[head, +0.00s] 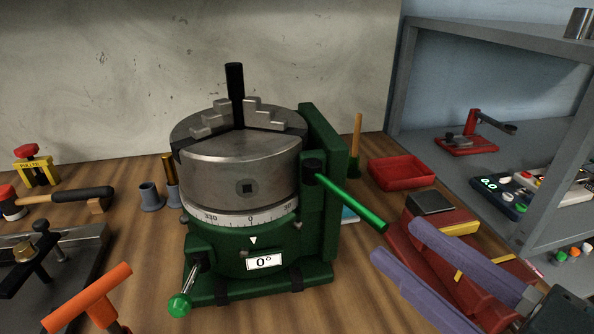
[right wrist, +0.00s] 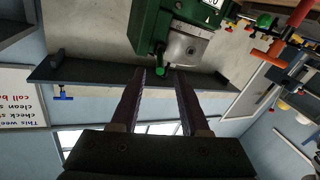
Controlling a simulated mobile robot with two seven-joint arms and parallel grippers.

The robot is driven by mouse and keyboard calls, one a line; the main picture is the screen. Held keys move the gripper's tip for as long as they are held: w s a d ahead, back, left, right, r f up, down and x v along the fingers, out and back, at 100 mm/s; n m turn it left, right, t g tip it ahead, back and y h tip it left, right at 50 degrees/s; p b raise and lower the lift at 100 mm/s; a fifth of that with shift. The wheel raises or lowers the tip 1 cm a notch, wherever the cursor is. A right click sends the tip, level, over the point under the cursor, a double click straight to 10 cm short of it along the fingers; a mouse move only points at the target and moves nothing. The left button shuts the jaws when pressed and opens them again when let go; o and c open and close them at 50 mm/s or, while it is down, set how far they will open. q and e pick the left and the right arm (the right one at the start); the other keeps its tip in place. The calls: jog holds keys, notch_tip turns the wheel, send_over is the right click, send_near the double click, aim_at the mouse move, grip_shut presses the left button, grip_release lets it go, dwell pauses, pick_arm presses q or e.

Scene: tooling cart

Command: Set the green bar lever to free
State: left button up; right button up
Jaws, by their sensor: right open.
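The green bar lever (head: 350,203) is on the right side of a green rotary table. It slopes down to the right from a black pivot (head: 313,168). My right gripper (head: 395,240) comes in from the lower right with its two purple fingers open. The lever's free end is at the mouth of the open fingers. In the right wrist view, the lever end (right wrist: 160,69) shows between the two fingertips (right wrist: 159,73); I cannot tell whether they touch it. My left gripper is not in view.
The rotary table (head: 240,170) carries a stepped chuck and a "0°" label (head: 264,262). A green-knobbed lever (head: 180,303) is at its front left. A red tray (head: 400,172) stands behind, and a red vise-like tool (head: 440,240) lies below my right gripper. A grey shelf is at the right.

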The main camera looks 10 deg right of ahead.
aim_at(349, 195)
jog(key=x, duration=0.9)
jog(key=shift+r, duration=0.1)
jog(key=shift+c, duration=0.2)
grip_shut()
dwell(0.9)
